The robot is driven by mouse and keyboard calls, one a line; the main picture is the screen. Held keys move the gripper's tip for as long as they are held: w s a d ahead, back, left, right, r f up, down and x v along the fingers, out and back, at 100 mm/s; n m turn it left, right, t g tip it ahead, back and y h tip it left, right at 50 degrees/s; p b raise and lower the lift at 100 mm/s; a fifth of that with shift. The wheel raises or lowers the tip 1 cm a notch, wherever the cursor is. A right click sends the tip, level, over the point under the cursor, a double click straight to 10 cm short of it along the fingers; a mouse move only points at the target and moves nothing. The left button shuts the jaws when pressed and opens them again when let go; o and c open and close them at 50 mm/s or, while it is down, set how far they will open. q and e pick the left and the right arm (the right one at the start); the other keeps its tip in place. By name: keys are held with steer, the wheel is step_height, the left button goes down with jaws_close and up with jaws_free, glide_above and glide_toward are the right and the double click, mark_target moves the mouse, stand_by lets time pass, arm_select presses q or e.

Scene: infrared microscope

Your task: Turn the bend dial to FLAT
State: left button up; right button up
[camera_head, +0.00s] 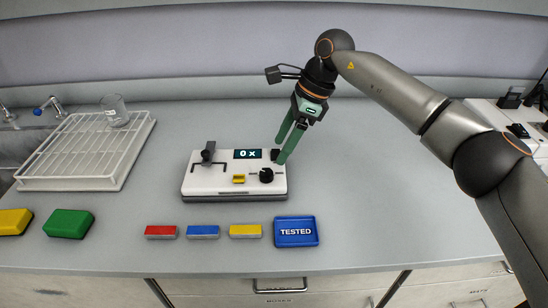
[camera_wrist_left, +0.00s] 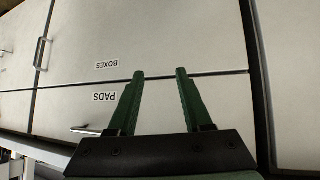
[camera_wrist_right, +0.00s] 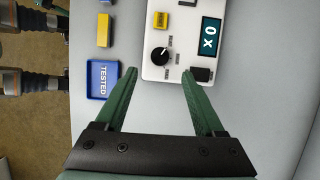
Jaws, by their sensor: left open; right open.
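The bend dial, a round black knob (camera_head: 266,175), sits at the front right of a white instrument (camera_head: 210,180) on the bench. In the right wrist view the dial (camera_wrist_right: 159,57) has small labels around it that I cannot read with certainty. The instrument's dark display (camera_head: 247,154) reads "0 x". My right gripper (camera_head: 280,152) is open and empty, above the instrument's right end, behind the dial. In the right wrist view the dial lies just beyond the fingertips, not touched. My left gripper (camera_wrist_left: 160,72) is open and empty, facing the drawer fronts.
A black block (camera_head: 275,155) sits at the instrument's right end. Red (camera_head: 160,232), blue (camera_head: 203,232) and yellow (camera_head: 245,231) bars and a blue TESTED tray (camera_head: 296,232) lie in front. A white rack (camera_head: 75,184) stands left. The bench right of the instrument is clear.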

steer(key=v, duration=0.5)
